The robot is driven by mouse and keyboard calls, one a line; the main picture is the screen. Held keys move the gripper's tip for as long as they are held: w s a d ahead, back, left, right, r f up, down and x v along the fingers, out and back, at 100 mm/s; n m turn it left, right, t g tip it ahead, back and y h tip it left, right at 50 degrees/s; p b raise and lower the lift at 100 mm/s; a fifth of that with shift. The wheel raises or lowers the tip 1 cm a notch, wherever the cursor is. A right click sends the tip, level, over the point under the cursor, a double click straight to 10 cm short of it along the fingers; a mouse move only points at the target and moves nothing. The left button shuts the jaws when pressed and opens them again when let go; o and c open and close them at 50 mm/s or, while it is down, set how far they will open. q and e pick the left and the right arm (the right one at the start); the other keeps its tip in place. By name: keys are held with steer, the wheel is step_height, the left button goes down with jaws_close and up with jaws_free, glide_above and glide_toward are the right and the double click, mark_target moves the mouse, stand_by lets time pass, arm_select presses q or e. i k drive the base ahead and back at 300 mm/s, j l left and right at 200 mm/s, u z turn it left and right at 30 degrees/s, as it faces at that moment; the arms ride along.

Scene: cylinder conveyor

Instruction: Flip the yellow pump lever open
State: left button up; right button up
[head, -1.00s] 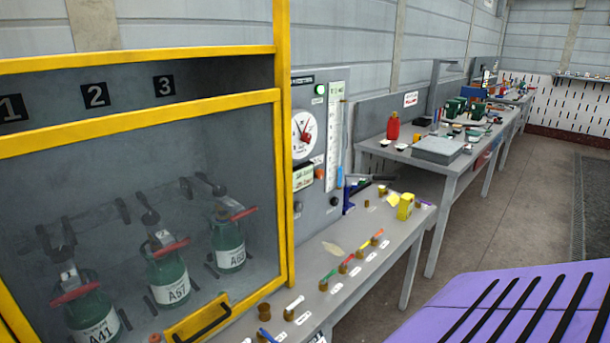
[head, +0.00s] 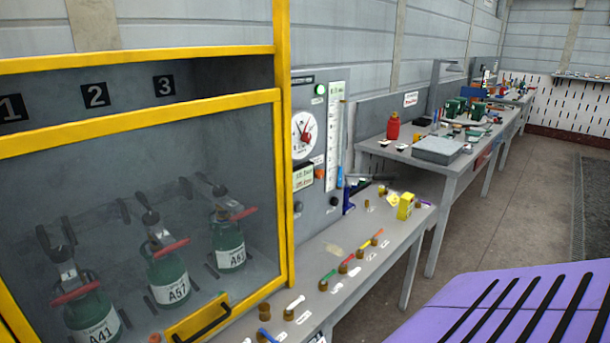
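A row of small brass-coloured valves with coloured levers runs along the near bench. A yellow-orange lever (head: 363,244) is near the far end of the row, raised at a slant. Next to it are a red lever (head: 349,260), a green lever (head: 328,274) and a white lever (head: 295,301). A yellow block (head: 405,206) stands further along the bench. Neither gripper is in view.
A yellow-framed cabinet (head: 283,150) with a glass front fills the left; green bottles (head: 165,277) stand inside. A grey panel with a round gauge (head: 303,132) stands behind the bench (head: 395,250). Open floor (head: 520,210) lies to the right.

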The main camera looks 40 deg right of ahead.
mark_target(360, 250)
steer(key=l+z, duration=0.5)
steer(key=i+l+z, duration=0.1)
steer(key=l+z, duration=0.35)
steer(key=i+l+z, duration=0.2)
steer(key=l+z, duration=0.3)
steer(key=i+j+z, duration=0.15)
steer(key=z, duration=0.3)
steer(key=i+j+z, duration=0.1)
steer(key=j+z, duration=0.2)
steer(key=z, duration=0.15)
steer(key=i+j+z, duration=0.1)
steer(key=j+z, duration=0.2)
steer(key=z, duration=0.15)
